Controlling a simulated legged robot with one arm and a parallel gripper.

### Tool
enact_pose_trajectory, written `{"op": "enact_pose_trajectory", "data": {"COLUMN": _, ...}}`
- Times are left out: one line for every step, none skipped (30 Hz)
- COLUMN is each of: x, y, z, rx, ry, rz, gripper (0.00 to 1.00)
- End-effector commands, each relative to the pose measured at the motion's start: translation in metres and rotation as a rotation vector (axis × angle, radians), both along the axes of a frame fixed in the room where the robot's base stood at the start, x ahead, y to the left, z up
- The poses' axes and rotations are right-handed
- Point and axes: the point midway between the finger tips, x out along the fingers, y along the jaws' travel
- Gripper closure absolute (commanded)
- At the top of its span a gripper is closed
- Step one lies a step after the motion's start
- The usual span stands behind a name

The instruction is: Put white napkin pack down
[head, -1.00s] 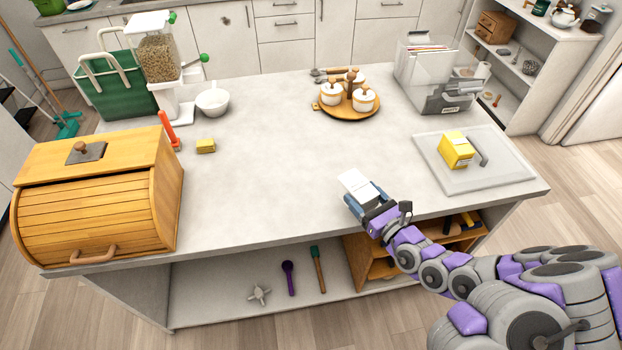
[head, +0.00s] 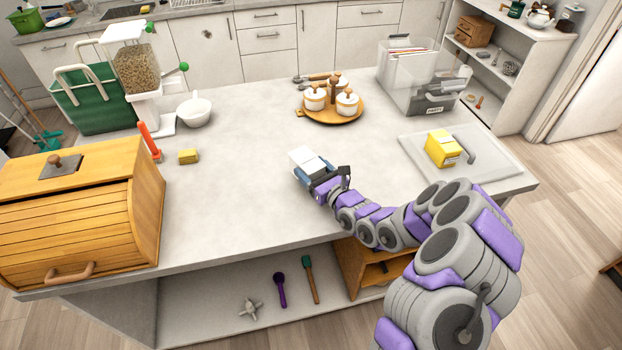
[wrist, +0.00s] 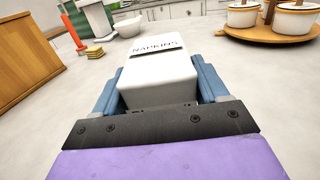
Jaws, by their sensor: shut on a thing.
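The white napkin pack (head: 306,157) is held in my gripper (head: 316,172) over the front middle of the grey countertop (head: 240,190). In the wrist view the napkin pack (wrist: 158,72) fills the space between the two blue fingers of my gripper (wrist: 160,88), with the word NAPKINS on it. The gripper is shut on the pack's sides. The pack looks close to the counter surface. I cannot tell whether it touches it.
A wooden bread box (head: 85,220) stands at the left, with a yellow block (head: 188,156) nearby. A round wooden tray (head: 350,118) with white pots is behind the pack. The counter around the pack is clear.

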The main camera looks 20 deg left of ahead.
Motion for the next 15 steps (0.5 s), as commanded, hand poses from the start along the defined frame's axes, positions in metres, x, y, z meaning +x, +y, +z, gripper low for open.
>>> {"op": "enact_pose_trajectory", "data": {"x": 0.002, "y": 0.006, "z": -0.001, "rx": -0.002, "ry": -0.002, "rz": 0.003, "gripper": 0.58}}
{"op": "enact_pose_trajectory", "data": {"x": 0.003, "y": 0.007, "z": -0.001, "rx": -0.001, "ry": -0.003, "rz": 0.002, "gripper": 0.58}}
{"op": "enact_pose_trajectory", "data": {"x": 0.004, "y": 0.009, "z": -0.001, "rx": 0.0, "ry": -0.002, "rz": 0.002, "gripper": 0.58}}
{"op": "enact_pose_trajectory", "data": {"x": 0.004, "y": 0.009, "z": -0.001, "rx": 0.0, "ry": -0.001, "rz": 0.002, "gripper": 0.58}}
{"op": "enact_pose_trajectory", "data": {"x": 0.005, "y": 0.008, "z": -0.002, "rx": 0.001, "ry": -0.002, "rz": 0.001, "gripper": 0.58}}
{"op": "enact_pose_trajectory", "data": {"x": 0.005, "y": 0.007, "z": -0.005, "rx": 0.001, "ry": -0.001, "rz": 0.002, "gripper": 0.58}}
{"op": "enact_pose_trajectory", "data": {"x": 0.005, "y": 0.007, "z": -0.008, "rx": 0.001, "ry": -0.001, "rz": 0.002, "gripper": 0.58}}
{"op": "enact_pose_trajectory", "data": {"x": 0.005, "y": 0.006, "z": -0.012, "rx": 0.002, "ry": -0.001, "rz": 0.002, "gripper": 0.58}}
{"op": "enact_pose_trajectory", "data": {"x": 0.005, "y": 0.005, "z": -0.017, "rx": 0.003, "ry": -0.001, "rz": 0.001, "gripper": 0.58}}
{"op": "enact_pose_trajectory", "data": {"x": 0.005, "y": 0.004, "z": -0.021, "rx": 0.005, "ry": -0.001, "rz": 0.0, "gripper": 0.58}}
{"op": "enact_pose_trajectory", "data": {"x": 0.005, "y": 0.003, "z": -0.025, "rx": 0.006, "ry": -0.002, "rz": 0.0, "gripper": 0.58}}
{"op": "enact_pose_trajectory", "data": {"x": 0.005, "y": 0.002, "z": -0.03, "rx": 0.006, "ry": -0.002, "rz": 0.0, "gripper": 0.58}}
{"op": "enact_pose_trajectory", "data": {"x": 0.005, "y": 0.002, "z": -0.033, "rx": 0.006, "ry": -0.002, "rz": 0.001, "gripper": 0.58}}
{"op": "enact_pose_trajectory", "data": {"x": 0.005, "y": 0.002, "z": -0.034, "rx": 0.007, "ry": -0.001, "rz": 0.001, "gripper": 0.58}}
{"op": "enact_pose_trajectory", "data": {"x": 0.005, "y": 0.002, "z": -0.035, "rx": 0.007, "ry": -0.001, "rz": 0.0, "gripper": 0.58}}
